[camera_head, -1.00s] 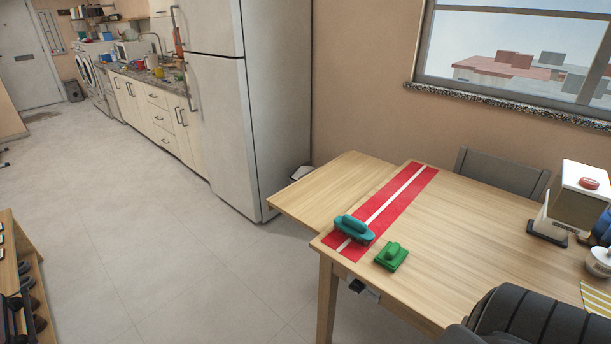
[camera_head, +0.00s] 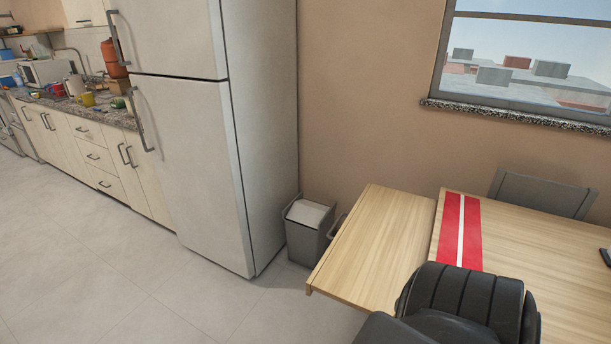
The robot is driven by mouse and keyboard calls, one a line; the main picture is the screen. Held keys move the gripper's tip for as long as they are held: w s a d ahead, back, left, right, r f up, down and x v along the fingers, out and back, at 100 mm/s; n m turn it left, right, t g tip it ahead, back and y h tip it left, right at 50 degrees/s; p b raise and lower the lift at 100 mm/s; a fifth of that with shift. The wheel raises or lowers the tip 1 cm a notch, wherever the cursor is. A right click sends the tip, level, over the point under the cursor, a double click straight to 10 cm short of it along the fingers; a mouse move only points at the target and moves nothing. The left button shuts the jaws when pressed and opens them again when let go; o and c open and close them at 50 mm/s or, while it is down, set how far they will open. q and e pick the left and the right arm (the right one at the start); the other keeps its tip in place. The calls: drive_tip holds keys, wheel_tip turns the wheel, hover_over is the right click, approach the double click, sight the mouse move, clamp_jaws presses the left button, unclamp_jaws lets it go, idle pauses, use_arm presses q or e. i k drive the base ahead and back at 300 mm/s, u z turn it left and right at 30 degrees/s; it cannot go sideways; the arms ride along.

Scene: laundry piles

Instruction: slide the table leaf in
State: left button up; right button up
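The table leaf (camera_head: 375,245) is pale wood and sticks out from the left end of the wooden table (camera_head: 545,245). It looks slightly lower than the tabletop. A red band with a white stripe (camera_head: 460,230) runs across the tabletop near that end. The near end of the band is hidden behind a dark ribbed part of my arm, which covers the near part of the table. The blue-green and green handled blocks seen earlier on the table are out of sight now. Neither of my grippers is in view.
A grey bin (camera_head: 307,238) stands by the wall, just beyond the leaf's left edge. The white fridge (camera_head: 190,150) is left of it. A grey chair (camera_head: 545,193) is behind the table. The floor (camera_head: 130,270) left of the leaf is clear.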

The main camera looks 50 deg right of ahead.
sight(384, 238)
drive_tip(key=u, duration=0.05)
drive_tip(key=i, duration=2.05)
drive_tip(key=z, duration=4.55)
